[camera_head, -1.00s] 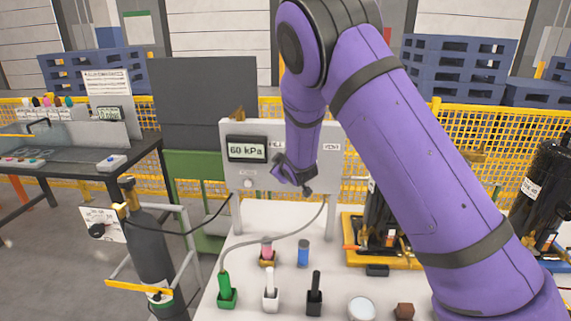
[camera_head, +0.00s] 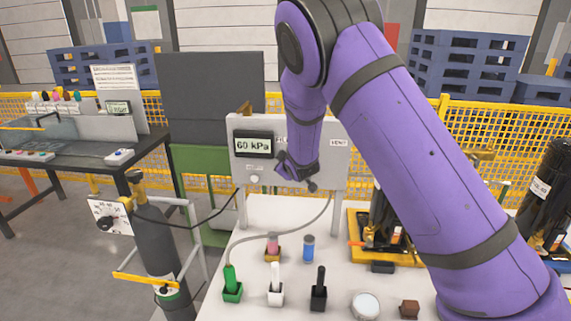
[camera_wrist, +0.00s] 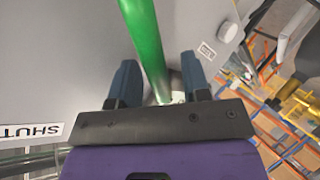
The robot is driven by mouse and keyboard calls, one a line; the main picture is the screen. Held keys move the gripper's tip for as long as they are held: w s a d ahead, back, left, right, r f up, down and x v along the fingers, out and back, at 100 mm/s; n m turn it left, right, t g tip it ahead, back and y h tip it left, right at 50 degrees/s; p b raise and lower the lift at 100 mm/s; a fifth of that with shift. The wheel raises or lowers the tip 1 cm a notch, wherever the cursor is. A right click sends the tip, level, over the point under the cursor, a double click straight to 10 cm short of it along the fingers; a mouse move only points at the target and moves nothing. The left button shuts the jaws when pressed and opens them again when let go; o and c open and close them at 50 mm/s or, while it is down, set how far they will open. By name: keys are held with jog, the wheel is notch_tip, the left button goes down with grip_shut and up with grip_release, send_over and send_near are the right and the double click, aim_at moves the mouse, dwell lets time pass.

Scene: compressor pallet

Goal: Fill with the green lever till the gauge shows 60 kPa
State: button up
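The gauge (camera_head: 254,145) on the grey panel (camera_head: 325,165) reads 60 kPa in the head view. My gripper (camera_head: 297,184) is in front of the panel, below and right of the gauge, and hides the lever in that view. In the wrist view the green lever (camera_wrist: 143,38) runs down between the two blue fingers of my gripper (camera_wrist: 160,72). The fingers stand apart on either side of it, with a visible gap on the right. Whether the left finger touches the lever is hard to tell.
A VENT label (camera_head: 338,143) is at the panel's right, and a SHUT label (camera_wrist: 33,131) shows in the wrist view. On the white table (camera_head: 270,215) are green (camera_head: 232,288), white (camera_head: 275,290) and black (camera_head: 318,291) handled items. A gas cylinder (camera_head: 158,245) stands left.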

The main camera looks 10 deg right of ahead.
jog(key=shift+s, duration=0.1)
jog(key=a+v, duration=0.1)
jog(key=v, duration=0.9)
jog(key=shift+s+d+r, duration=0.2)
jog(key=shift+s+d, duration=0.1)
jog(key=shift+d, duration=0.25)
jog(key=s+d+r+m+g, duration=0.25)
jog(key=s+d+r, duration=0.25)
jog(key=s+r, duration=0.3)
jog(key=s+d+r+m+g, duration=0.2)
jog(key=s+d+r+m, duration=0.25)
jog(key=s+r, duration=0.35)
jog(key=s+d+r+m+g, duration=0.1)
jog(key=s+d, duration=0.1)
jog(key=s, duration=1)
jog(key=s+d+r+m+g+h, duration=0.1)
jog(key=s+d+r+m+g, duration=0.1)
jog(key=s, duration=1.1)
